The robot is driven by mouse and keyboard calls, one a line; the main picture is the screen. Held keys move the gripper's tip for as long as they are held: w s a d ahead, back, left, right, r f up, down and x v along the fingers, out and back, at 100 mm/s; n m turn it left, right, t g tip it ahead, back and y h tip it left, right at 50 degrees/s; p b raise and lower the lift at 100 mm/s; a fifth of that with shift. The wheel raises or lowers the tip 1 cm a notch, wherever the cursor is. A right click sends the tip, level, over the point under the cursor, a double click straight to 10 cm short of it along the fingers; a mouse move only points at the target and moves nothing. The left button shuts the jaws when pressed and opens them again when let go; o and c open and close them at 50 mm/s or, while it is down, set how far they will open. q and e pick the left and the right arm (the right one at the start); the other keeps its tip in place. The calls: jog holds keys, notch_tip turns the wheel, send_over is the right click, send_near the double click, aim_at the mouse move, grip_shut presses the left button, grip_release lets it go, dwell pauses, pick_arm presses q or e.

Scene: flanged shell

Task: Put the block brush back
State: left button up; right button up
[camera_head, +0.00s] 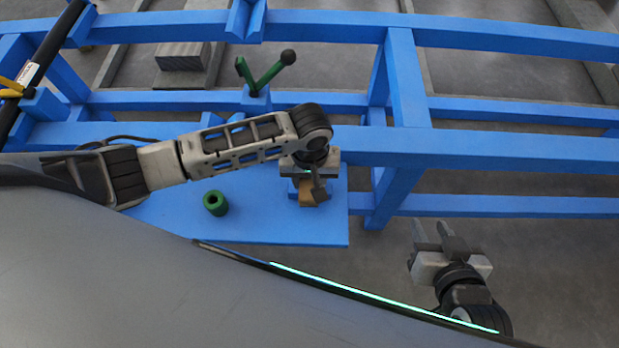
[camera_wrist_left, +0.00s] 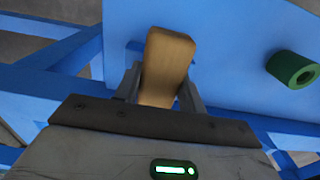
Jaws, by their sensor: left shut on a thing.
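The block brush (camera_head: 309,193) shows as a tan wooden piece at my left gripper (camera_head: 312,187), over the right part of the blue shelf. In the left wrist view the brush (camera_wrist_left: 167,62) stands between the two fingers of the left gripper (camera_wrist_left: 160,85), which is shut on it. The lower part of the brush is hidden, and I cannot tell whether it touches the shelf. My right gripper (camera_head: 440,236) is at the lower right, its fingers apart and empty, over the floor.
A green hollow cylinder (camera_head: 215,203) stands on the blue shelf (camera_head: 265,225), left of the brush; it also shows in the wrist view (camera_wrist_left: 292,69). A green forked handle with a black knob (camera_head: 265,74) rises behind my left arm. Blue frame beams (camera_head: 480,149) run behind and to the right.

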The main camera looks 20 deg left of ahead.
pick_arm(q)
jog(key=shift+f, duration=0.15)
jog(key=o, duration=1)
jog(key=shift+c, duration=0.2)
